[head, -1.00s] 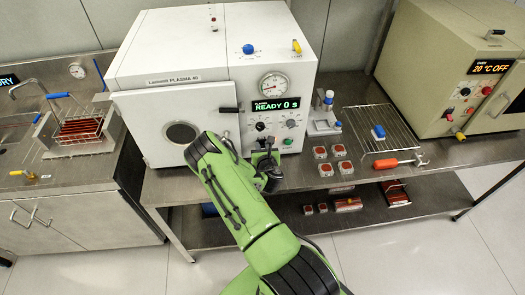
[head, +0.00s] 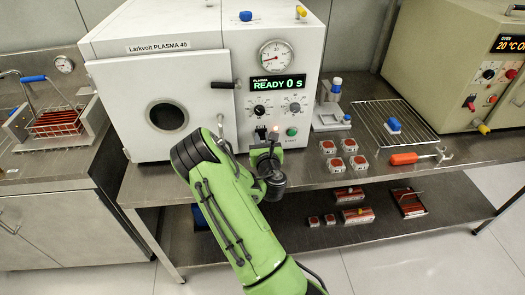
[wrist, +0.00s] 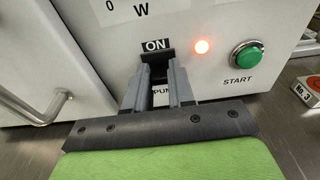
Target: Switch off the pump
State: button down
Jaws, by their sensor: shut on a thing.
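The pump switch (wrist: 156,56) is a black lever on the plasma machine's white front panel, just below an ON label and above a partly hidden PUMP label. My gripper (wrist: 158,78) has its two grey fingers on either side of the lever, shut on it. The lever's lower part is hidden between the fingers. An orange-red lamp (wrist: 201,47) to the right of the switch is lit. In the head view my gripper (head: 265,150) is at the lower front of the plasma machine (head: 205,85), whose display (head: 278,84) reads READY 0 s.
A green START button (wrist: 248,56) is close to the right of the lamp. Several small red-topped boxes (head: 335,165), a wire rack (head: 400,130) and an orange-handled tool (head: 404,158) are on the bench to the right. The machine's door (head: 165,110) is closed.

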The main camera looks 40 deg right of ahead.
jog(key=b, duration=0.4)
jog(key=shift+f+t+h, duration=0.3)
jog(key=shift+f+t, duration=0.1)
jog(key=shift+r+b, duration=0.1)
jog(key=shift+b, duration=0.8)
jog(key=c, duration=1)
grip_release()
jog(key=shift+o, duration=0.2)
